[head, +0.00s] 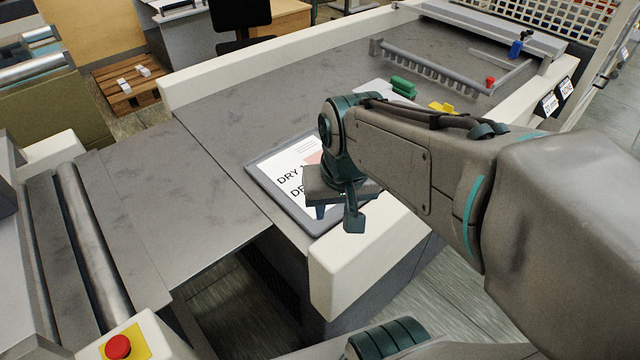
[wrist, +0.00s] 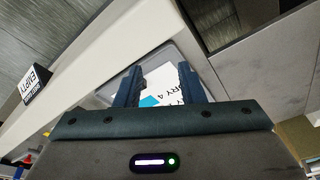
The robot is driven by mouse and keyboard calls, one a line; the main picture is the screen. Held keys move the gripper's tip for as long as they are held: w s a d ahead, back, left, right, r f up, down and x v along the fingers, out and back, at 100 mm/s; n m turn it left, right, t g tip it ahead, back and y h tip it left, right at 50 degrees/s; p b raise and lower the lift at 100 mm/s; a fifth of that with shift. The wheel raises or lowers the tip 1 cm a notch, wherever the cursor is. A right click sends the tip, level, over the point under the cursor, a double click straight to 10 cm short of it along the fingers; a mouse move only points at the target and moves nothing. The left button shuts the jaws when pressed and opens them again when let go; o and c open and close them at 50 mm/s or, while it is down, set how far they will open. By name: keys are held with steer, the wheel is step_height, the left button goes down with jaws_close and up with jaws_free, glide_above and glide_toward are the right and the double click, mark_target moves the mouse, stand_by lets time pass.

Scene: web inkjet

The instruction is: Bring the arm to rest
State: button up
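My gripper (head: 337,214) hangs at the end of my arm, above the front part of the grey table, over a dark-framed tray (head: 268,187) with a printed sheet (head: 296,161) in it. In the wrist view its two dark fingers (wrist: 160,80) stand apart with nothing held between them. The printed sheet (wrist: 160,92) shows beyond and between the fingers there. My gripper and forearm hide part of the tray and the lettering. I cannot tell the exact height of the fingers above the tray.
A pale rounded edge (head: 365,262) borders the table near my gripper. Green blocks (head: 402,87) and a yellow piece (head: 443,108) lie behind my forearm. A red button (head: 118,346) sits at the lower left. The grey surface (head: 235,110) left of the tray is clear.

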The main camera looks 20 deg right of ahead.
steer(key=shift+s+a+f+n, duration=0.15)
steer(key=shift+s+a+n, duration=0.1)
steer(key=shift+s+n, duration=0.2)
steer(key=shift+s+a+f+n, duration=0.15)
steer(key=shift+s+a+n, duration=0.05)
steer(key=shift+s+n, duration=0.2)
stand_by(0.6)
